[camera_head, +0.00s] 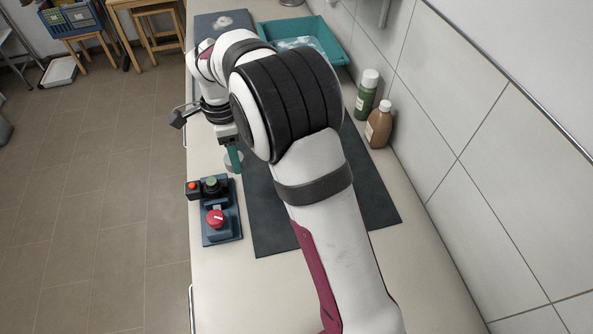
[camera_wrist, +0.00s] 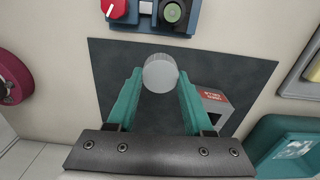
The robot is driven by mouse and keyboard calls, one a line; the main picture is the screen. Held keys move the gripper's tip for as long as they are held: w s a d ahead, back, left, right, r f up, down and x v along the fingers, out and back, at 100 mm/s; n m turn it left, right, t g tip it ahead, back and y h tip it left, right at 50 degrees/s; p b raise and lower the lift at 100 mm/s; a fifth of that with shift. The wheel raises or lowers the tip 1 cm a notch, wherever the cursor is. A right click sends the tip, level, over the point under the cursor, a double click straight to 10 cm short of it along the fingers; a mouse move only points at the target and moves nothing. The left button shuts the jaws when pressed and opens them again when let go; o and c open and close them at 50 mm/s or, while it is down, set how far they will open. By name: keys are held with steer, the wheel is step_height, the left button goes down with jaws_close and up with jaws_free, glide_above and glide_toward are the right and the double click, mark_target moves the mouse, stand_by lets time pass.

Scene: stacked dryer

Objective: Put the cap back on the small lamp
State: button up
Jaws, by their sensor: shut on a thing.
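My gripper (camera_wrist: 158,84) has teal fingers and is shut on a pale, whitish round cap (camera_wrist: 160,72), held between the fingertips over the dark mat. In the head view my gripper (camera_head: 235,160) points down just beyond the blue control panel (camera_head: 222,229), and part of the pale cap (camera_head: 228,163) shows beside a fingertip. The small lamp (camera_head: 211,185) is a dark round fitting with a green centre, on the panel's far end. It also shows at the top of the wrist view (camera_wrist: 172,13), apart from the cap.
A red knob (camera_head: 215,217) and a red button (camera_head: 193,185) sit close to the lamp. A small red-labelled box (camera_wrist: 216,100) stands on the dark mat (camera_head: 262,215). Two bottles (camera_head: 379,125) stand by the tiled wall. A teal tray (camera_head: 330,43) lies at the far end.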

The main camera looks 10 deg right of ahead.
steer(key=n, duration=0.1)
glide_above(212, 180)
steer(key=shift+r, duration=0.25)
steer(key=shift+f, duration=2.65)
steer(key=shift+f, duration=0.7)
steer(key=o, duration=1.6)
steer(key=shift+r, duration=0.1)
steer(key=shift+r, duration=3.45)
jaws_close()
